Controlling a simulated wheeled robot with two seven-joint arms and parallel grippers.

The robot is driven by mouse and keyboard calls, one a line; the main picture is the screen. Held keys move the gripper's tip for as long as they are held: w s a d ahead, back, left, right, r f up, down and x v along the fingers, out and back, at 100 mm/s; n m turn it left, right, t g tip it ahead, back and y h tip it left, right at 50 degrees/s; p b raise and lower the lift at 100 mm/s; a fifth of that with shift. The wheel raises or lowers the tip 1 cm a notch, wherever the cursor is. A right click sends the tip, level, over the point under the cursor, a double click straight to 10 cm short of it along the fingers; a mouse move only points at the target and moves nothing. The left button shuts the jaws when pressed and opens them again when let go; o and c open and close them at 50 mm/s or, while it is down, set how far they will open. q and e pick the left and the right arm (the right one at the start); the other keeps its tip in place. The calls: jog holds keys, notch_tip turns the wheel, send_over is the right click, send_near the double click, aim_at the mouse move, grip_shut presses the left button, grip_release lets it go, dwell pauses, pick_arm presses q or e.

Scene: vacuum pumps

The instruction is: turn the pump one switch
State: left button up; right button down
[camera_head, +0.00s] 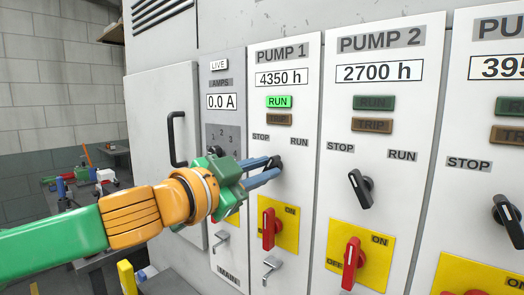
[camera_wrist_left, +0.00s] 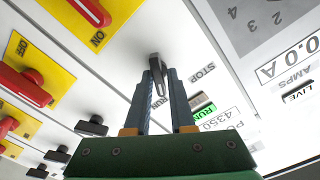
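The pump one switch (camera_head: 277,164) is a black rotary knob between the STOP and RUN marks on the PUMP 1 panel. It also shows in the left wrist view (camera_wrist_left: 155,62). My left gripper (camera_head: 268,170) reaches it from the left, and its blue-grey fingers partly cover it. In the left wrist view the fingers (camera_wrist_left: 160,82) lie on either side of the knob's handle, close against it. The green RUN lamp (camera_head: 278,102) of pump one is lit. The TRIP lamp (camera_head: 279,119) below is dark. My right gripper is not in view.
Below the switch are a red handle (camera_head: 269,229) on a yellow plate and a metal latch (camera_head: 272,268). The PUMP 2 switch (camera_head: 361,188) points up-left, with its RUN lamp unlit. A cabinet door handle (camera_head: 176,139) stands out at left. A cluttered workbench (camera_head: 116,152) is behind.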

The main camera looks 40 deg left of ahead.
pick_arm(q)
jog(key=o, duration=0.3)
jog(key=shift+f, duration=0.1)
jog(key=shift+o, duration=0.2)
jog(key=shift+s, duration=1)
jog(key=s+b, duration=0.2)
jog(key=s, duration=0.4)
jog(key=shift+a+b, duration=0.3)
jog(key=shift+b, duration=0.05)
